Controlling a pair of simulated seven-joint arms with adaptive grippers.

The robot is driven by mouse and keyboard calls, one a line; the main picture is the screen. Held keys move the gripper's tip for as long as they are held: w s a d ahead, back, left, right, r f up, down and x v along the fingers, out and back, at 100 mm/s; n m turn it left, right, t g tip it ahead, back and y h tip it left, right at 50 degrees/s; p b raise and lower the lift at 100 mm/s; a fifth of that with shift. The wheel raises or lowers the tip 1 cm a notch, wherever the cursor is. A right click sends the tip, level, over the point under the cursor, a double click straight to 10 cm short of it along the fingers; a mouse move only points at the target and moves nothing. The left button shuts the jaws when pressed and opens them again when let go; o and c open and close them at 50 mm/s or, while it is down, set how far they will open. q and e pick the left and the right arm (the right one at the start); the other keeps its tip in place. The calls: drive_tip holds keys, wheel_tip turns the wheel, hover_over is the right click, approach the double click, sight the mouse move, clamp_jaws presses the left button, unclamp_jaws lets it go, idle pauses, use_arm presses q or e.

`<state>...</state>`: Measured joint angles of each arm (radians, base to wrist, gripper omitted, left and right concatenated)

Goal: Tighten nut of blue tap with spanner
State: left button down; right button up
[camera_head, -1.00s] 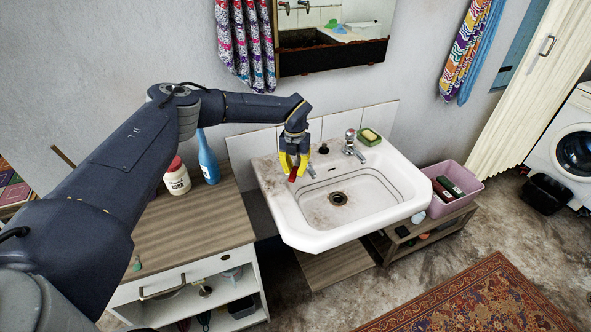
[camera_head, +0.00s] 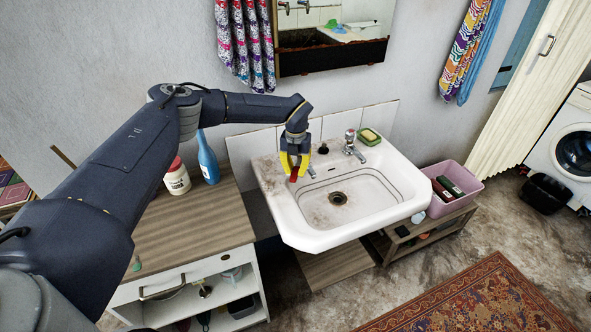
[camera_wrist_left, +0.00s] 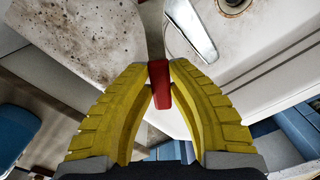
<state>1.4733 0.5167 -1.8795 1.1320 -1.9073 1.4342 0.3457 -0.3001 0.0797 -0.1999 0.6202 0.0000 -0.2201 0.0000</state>
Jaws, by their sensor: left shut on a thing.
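My left gripper (camera_head: 294,168) has yellow fingers and is over the left rim of the white sink. It is shut on a red-handled tool (camera_head: 294,174), which may be the spanner. In the left wrist view the red handle (camera_wrist_left: 160,86) sits between the fingertips; the tool's working end is not visible. A metal tap spout (camera_wrist_left: 190,30) lies just beyond the fingertips there. The tap behind my gripper is mostly hidden, so I cannot see its nut or a blue mark. A second tap (camera_head: 353,145) stands on the sink's back ledge. My right gripper is not in view.
A cabinet (camera_head: 180,232) at left holds a blue bottle (camera_head: 207,160) and a white jar (camera_head: 177,178). A pink tub (camera_head: 462,203) stands at right.

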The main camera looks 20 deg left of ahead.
sight(292, 181)
use_arm(q)
drive_tip(key=shift+s+d, duration=0.25)
drive_tip(key=shift+s, duration=1.2)
drive_tip(key=shift+s+d, duration=0.2)
drive_tip(key=shift+s, duration=1.2)
drive_tip(key=shift+s, duration=0.1)
wheel_tip(292, 181, up, 6)
idle(0.3)
